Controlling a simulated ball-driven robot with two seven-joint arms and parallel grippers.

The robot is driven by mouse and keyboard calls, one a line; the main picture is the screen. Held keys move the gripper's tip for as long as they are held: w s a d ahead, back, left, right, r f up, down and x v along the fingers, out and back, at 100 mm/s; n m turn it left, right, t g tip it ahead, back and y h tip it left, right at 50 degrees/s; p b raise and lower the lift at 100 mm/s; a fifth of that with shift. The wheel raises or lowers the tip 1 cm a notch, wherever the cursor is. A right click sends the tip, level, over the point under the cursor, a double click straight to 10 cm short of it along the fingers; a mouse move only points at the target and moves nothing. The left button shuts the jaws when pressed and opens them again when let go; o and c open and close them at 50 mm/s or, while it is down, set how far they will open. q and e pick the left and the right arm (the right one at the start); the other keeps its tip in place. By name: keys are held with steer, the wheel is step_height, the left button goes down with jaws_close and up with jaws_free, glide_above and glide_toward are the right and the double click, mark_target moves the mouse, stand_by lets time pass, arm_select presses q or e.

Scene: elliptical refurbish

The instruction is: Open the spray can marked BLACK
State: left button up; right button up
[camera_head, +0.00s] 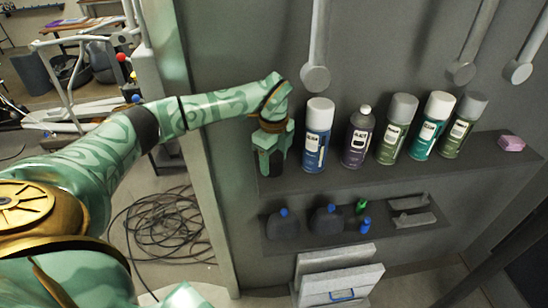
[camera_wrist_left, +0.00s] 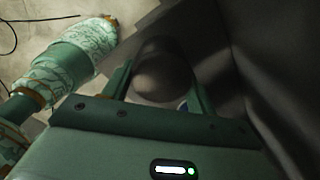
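Several spray cans stand in a row on the upper shelf. The second can from the left (camera_head: 358,140) has a dark body and a label whose small print seems to read BLACK. It shows a small pale nozzle on top, with no large cap. My left gripper (camera_head: 271,155) points down at the shelf's left end, left of the blue can (camera_head: 314,150). In the left wrist view a dark rounded thing (camera_wrist_left: 164,72), perhaps a cap, lies between its fingers. I cannot tell if both fingers touch it. My right gripper is not in view.
The upper shelf (camera_head: 400,172) also holds three grey- or white-capped cans and a pink block (camera_head: 511,143) at right. A lower shelf (camera_head: 385,237) carries dark bottles with blue caps. Grey pegs hang above the cans. Cables (camera_head: 165,225) lie on the floor at left.

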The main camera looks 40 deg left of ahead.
mark_target(274, 156)
arm_select(q)
steer(key=o, duration=0.4)
step_height(274, 156, up, 12)
steer(key=shift+r+p, duration=0.15)
steer(key=shift+p, duration=0.4)
